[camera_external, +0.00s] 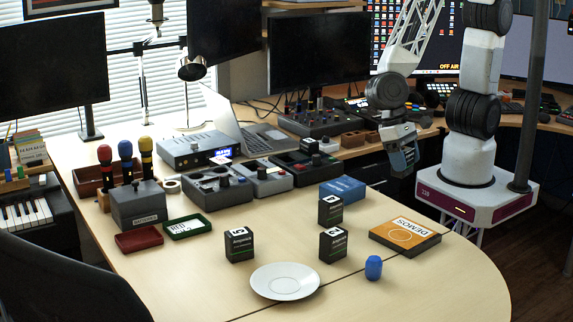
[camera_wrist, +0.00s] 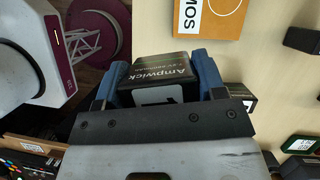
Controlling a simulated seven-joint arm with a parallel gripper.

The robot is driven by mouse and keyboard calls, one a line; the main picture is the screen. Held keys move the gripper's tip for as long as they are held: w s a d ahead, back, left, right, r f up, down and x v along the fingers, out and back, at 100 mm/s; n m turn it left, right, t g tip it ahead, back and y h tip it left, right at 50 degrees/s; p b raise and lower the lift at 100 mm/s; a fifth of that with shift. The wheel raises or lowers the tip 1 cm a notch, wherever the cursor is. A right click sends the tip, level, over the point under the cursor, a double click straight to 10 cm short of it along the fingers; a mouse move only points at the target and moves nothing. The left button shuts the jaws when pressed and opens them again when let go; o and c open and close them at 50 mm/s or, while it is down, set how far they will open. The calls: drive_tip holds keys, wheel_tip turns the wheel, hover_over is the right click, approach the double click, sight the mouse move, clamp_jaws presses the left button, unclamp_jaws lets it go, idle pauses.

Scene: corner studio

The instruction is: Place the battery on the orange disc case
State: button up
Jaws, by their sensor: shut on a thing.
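My gripper (camera_external: 404,158) is raised in front of the back desk, beyond the orange disc case and a little left of my base. In the wrist view my gripper (camera_wrist: 162,76) has its blue fingers closed on both sides of a black battery (camera_wrist: 165,68) marked "Ampwick" with a white number label. The held battery is hard to make out in the external view. The orange disc case (camera_external: 404,236), marked "DEMOS", lies flat at the table's right with nothing on it. Part of the disc case (camera_wrist: 208,18) shows at the top of the wrist view, apart from the battery.
Similar black batteries stand on the table: one at left (camera_external: 240,245), one at centre (camera_external: 333,245), one behind it (camera_external: 330,210). A white plate (camera_external: 285,281) and blue capsule-shaped object (camera_external: 373,268) lie in front. A blue box (camera_external: 342,189) stands behind. Open tabletop surrounds the case.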

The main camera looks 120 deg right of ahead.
drive_tip(key=s+a+n, duration=0.1)
drive_tip(key=s+a, duration=0.2)
drive_tip(key=s, duration=0.6)
drive_tip(key=shift+w+a+f, duration=0.1)
drive_tip(key=shift+w+f, duration=0.1)
drive_tip(key=shift+f, duration=1.15)
drive_tip(key=shift+w+a+f, duration=0.1)
drive_tip(key=shift+w+f, duration=0.05)
drive_tip(key=shift+f, duration=1.2)
approach(414, 234)
drive_tip(key=shift+a+f, duration=0.2)
drive_tip(key=shift+a, duration=0.3)
drive_tip(key=shift+a+f, duration=0.2)
drive_tip(key=shift+a, duration=0.25)
drive_tip(key=shift+f, duration=0.1)
drive_tip(key=shift+f, duration=1.65)
drive_tip(key=shift+s+f, duration=0.1)
drive_tip(key=shift+f, duration=0.05)
